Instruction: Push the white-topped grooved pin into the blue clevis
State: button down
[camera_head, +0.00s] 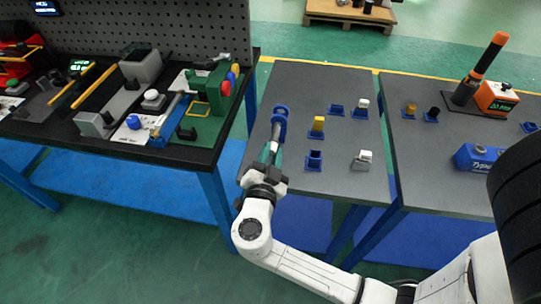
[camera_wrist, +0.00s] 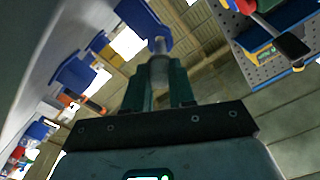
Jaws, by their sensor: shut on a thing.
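My gripper (camera_head: 270,154) points away from me over the left edge of the middle grey table. Its teal fingers are shut on a grey pin (camera_wrist: 159,68). I cannot make out the pin's white top or grooves. The pin's free end points at the blue clevis (camera_head: 279,119), and in the wrist view it shows close to the clevis fork (camera_wrist: 145,22). I cannot tell whether the pin's tip touches the clevis or has entered it.
Blue holders stand to the right on the grey table (camera_head: 300,83): a yellow piece (camera_head: 318,125), white-topped pieces (camera_head: 362,104), and an empty holder (camera_head: 314,160). A black bench (camera_head: 192,155) with a green fixture (camera_head: 214,98) stands at left. An orange device (camera_head: 496,99) stands at right.

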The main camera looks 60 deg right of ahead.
aim_at(276, 134)
jog(key=shift+b+x, duration=2.05)
jog(key=shift+x, duration=1.75)
jog(key=c, duration=0.9)
grip_release()
jog(key=shift+f, duration=0.1)
jog(key=shift+o, duration=0.2)
jog(key=shift+a, duration=0.1)
jog(key=shift+b+v, duration=1.05)
jog(key=shift+v, duration=1.2)
jog(key=shift+s+a, duration=0.15)
jog(key=shift+a, duration=0.05)
jog(key=b+v, duration=0.2)
jog(key=v, duration=0.8)
jog(key=shift+a, duration=0.4)
jog(key=shift+s, duration=0.1)
